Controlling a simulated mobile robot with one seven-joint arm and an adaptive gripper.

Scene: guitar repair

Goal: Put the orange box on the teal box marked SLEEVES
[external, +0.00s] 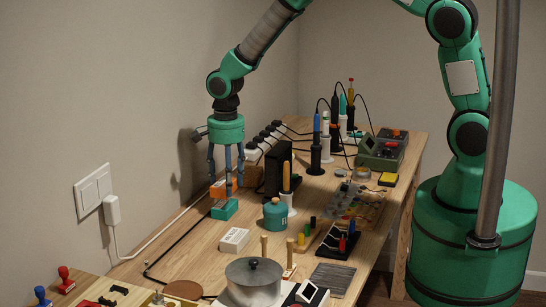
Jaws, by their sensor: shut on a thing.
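The orange box (217,190) is between the fingers of my gripper (227,184), near the wall side of the workbench. My gripper points down and is shut on the orange box, and its fingers hide part of it. A teal box (224,210) lies on the bench directly below and slightly in front of the orange box in the external view. I cannot read any marking on it. The two boxes overlap in the picture; I cannot tell whether they touch.
A tall black box (278,169) stands close to the right of my gripper. Power sockets (253,152) and cables run along the wall. Tools in holders fill the far bench.

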